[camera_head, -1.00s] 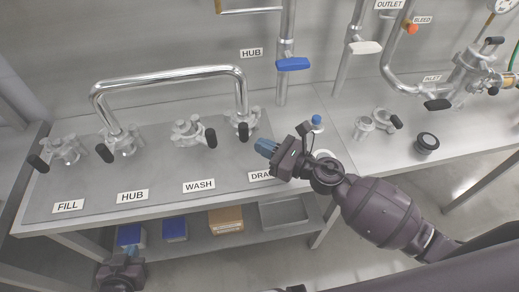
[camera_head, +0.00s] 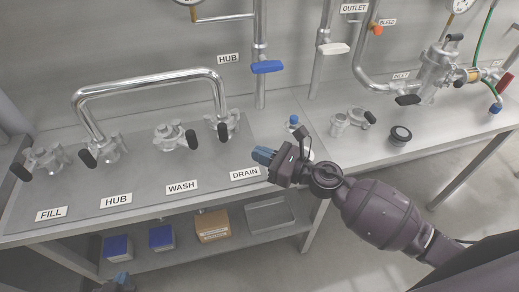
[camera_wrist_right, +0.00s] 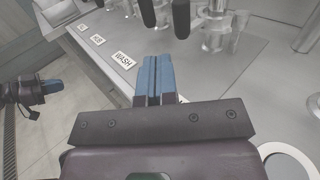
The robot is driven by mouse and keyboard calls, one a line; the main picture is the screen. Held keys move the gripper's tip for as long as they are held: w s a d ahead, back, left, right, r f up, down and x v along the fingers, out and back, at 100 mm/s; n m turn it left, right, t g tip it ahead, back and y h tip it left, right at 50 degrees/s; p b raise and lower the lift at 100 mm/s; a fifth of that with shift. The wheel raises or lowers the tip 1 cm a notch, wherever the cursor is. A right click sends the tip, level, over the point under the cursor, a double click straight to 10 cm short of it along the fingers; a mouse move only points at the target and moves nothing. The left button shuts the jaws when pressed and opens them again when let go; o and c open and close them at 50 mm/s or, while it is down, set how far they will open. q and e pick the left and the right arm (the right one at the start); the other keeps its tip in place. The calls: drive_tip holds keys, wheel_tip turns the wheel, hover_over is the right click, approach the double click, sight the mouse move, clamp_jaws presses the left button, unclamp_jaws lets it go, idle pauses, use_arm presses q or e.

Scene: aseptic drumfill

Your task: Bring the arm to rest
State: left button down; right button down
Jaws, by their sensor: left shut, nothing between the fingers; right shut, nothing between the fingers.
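My right gripper (camera_head: 264,156) is shut and empty above the bench, just right of the DRAIN label (camera_head: 245,174). Its blue fingers (camera_wrist_right: 155,78) lie together in the right wrist view. My left gripper (camera_head: 121,278) shows at the bottom left of the head view, low in front of the bench. It also shows at the left edge of the right wrist view (camera_wrist_right: 50,87), with its blue fingers together and nothing held.
A bent steel pipe (camera_head: 150,82) joins two of the clamped ports on the bench (camera_head: 140,180). A blue-handled valve (camera_head: 267,67) and a white-handled valve (camera_head: 333,48) stand behind. Blue boxes (camera_head: 118,247) and a cardboard box (camera_head: 212,226) sit on the lower shelf.

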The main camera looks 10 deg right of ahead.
drive_tip(key=w+d+r+m+t+h, duration=0.3)
drive_tip(key=d+m+t, duration=0.1)
drive_tip(key=m, duration=1.3)
drive_tip(key=s+d+f+m+t+h, duration=0.15)
drive_tip(key=d+f+m+h, duration=0.4)
drive_tip(key=m, duration=0.85)
drive_tip(key=s+d+f+m+g+h, duration=0.2)
drive_tip(key=s+d+f+m, duration=0.1)
drive_tip(key=s+f+m, duration=0.4)
drive_tip(key=s+d+f+m+g+h, duration=0.3)
drive_tip(key=s+f+m, duration=0.4)
drive_tip(key=s, duration=0.6)
drive_tip(key=shift+d, duration=0.8)
use_arm(q)
drive_tip(key=shift+s+f, duration=0.15)
drive_tip(key=shift+s, duration=0.15)
use_arm(e)
drive_tip(key=shift+g+h, duration=0.25)
use_arm(q)
drive_tip(key=shift+w, duration=0.1)
